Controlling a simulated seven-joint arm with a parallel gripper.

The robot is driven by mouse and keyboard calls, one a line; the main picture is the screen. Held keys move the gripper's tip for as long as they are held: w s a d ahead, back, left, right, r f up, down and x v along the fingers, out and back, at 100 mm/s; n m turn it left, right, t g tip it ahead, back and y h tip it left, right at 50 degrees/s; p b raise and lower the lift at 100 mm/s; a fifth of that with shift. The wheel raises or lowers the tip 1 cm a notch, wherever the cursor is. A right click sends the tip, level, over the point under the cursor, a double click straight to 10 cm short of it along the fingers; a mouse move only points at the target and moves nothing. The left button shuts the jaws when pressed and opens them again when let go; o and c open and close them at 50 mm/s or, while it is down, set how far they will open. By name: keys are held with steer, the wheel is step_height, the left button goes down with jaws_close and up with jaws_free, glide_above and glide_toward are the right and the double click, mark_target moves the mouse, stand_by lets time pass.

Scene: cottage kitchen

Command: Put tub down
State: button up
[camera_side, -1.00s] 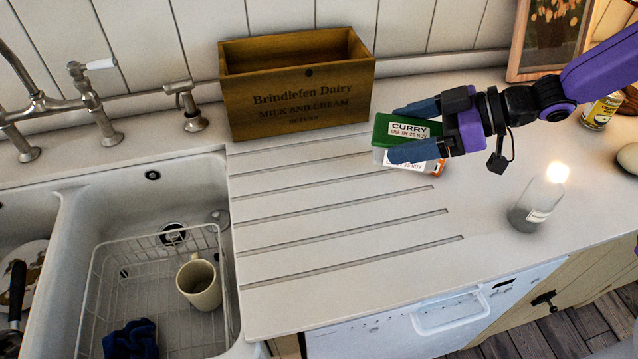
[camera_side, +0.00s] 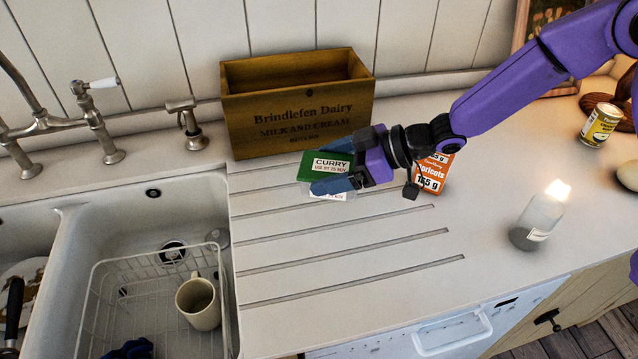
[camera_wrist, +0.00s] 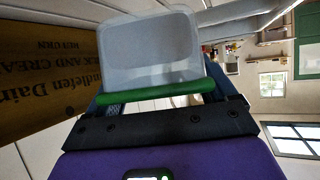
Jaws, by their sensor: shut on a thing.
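The tub (camera_side: 326,163) has a green lid with a white label reading CURRY and a pale clear body. My gripper (camera_side: 338,172) is shut on it, with blue fingers along its sides. It is in front of the wooden crate, over the grooved draining board; I cannot tell whether its base touches the board. In the wrist view the tub's pale body (camera_wrist: 150,50) and green lid edge (camera_wrist: 160,99) show between the fingers (camera_wrist: 165,98).
The wooden crate (camera_side: 300,112) stands behind the tub. A lit candle (camera_side: 538,222) and a yellow tin (camera_side: 600,124) are farther right. The sink (camera_side: 75,225) with a wire rack and mug (camera_side: 198,304) is left. The front grooves (camera_side: 345,262) are clear.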

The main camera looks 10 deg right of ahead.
steer(key=f, duration=0.1)
steer(key=w+a+f, duration=0.1)
steer(key=w+f, duration=0.1)
steer(key=shift+a+f, duration=0.1)
steer(key=shift+a, duration=0.25)
steer(key=shift+f, duration=1.45)
steer(key=shift+f, duration=0.15)
steer(key=o, duration=1.1)
steer(key=shift+c, duration=0.2)
steer(key=shift+s+d+r, duration=0.1)
steer(key=shift+d+r, duration=0.1)
steer(key=shift+r, duration=0.05)
steer(key=v, duration=1.1)
steer(key=shift+d, duration=0.25)
steer(key=shift+s+r, duration=0.1)
steer(key=shift+s, duration=0.05)
